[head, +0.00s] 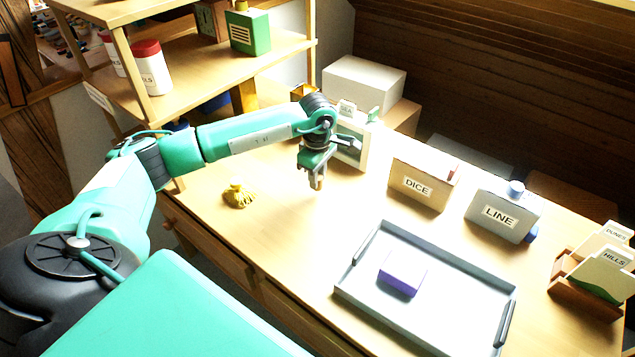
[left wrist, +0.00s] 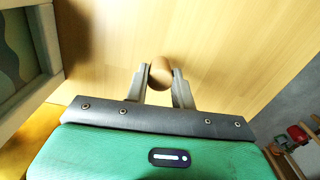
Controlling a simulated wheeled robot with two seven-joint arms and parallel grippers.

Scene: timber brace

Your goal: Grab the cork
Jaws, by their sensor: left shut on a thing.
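The cork (left wrist: 160,72) is a small brown rounded piece between the two fingers in the left wrist view. My left gripper (left wrist: 158,80) is shut on it. In the head view my left gripper (head: 317,183) points down above the table, and the cork shows only as a small tan bit at its fingertips. The gripper is in front of a framed picture (head: 352,146). My right gripper is in neither view.
A grey tray (head: 372,300) holds a purple box (head: 402,273). A DICE box (head: 421,184), a LINE box (head: 500,213) and a card holder (head: 586,296) stand along the table's back and right. A yellow crumpled thing (head: 238,194) lies at left. Table between is clear.

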